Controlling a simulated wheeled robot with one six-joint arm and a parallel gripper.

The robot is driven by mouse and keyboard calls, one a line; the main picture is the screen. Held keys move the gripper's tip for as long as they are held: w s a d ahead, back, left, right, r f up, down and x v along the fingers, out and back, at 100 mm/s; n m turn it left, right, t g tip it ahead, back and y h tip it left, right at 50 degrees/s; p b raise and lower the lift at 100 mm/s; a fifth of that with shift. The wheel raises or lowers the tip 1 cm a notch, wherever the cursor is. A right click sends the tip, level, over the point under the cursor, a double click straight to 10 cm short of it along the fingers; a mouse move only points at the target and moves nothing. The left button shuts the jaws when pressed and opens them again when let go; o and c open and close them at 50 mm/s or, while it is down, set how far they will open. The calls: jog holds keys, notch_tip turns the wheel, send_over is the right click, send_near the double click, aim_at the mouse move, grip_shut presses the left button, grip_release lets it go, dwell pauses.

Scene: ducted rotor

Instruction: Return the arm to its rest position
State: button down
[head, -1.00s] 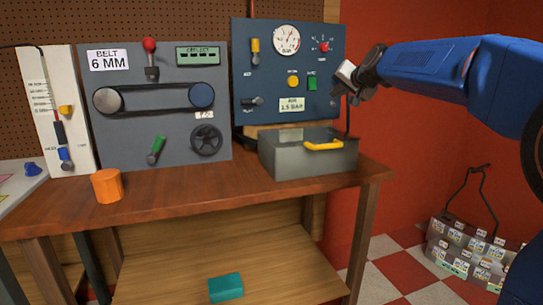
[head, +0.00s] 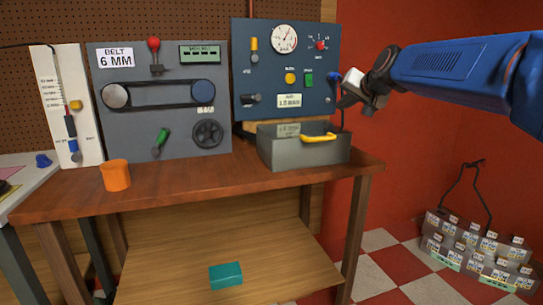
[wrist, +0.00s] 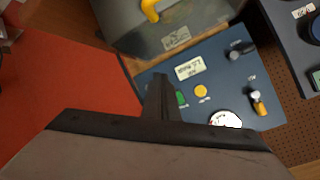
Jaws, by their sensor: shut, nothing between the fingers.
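My gripper (head: 348,101) hangs in the air at the right edge of the blue air panel (head: 262,70), above the right end of the grey box. My blue arm reaches in from the right. In the wrist view the fingers (wrist: 160,78) are together with nothing between them. They overlap the blue panel in that picture, and I cannot tell how far away it is.
The grey box (head: 300,153) with a yellow handle stands on the wooden bench (head: 210,178). An orange cup (head: 116,176) and the belt panel (head: 135,125) are to the left. A teal block (head: 225,275) lies on the lower shelf. A tagged rack (head: 478,250) stands at right.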

jog(key=s+d+f+n+g+h, duration=0.1)
jog(key=s+d+f+g, duration=0.1)
jog(key=s+f, duration=0.9)
jog(key=s+d+f+n+g+h, duration=0.1)
jog(key=s+d+f+g, duration=0.1)
jog(key=s+f, duration=0.9)
jog(key=s+d+f+n+g+h, duration=0.1)
jog(key=s+f, duration=1.1)
jog(key=s, duration=1.3)
jog(key=shift+d+n+g, duration=0.55)
jog(key=shift+n+g, duration=0.05)
jog(key=shift+g, duration=0.6)
jog(key=shift+s, duration=0.1)
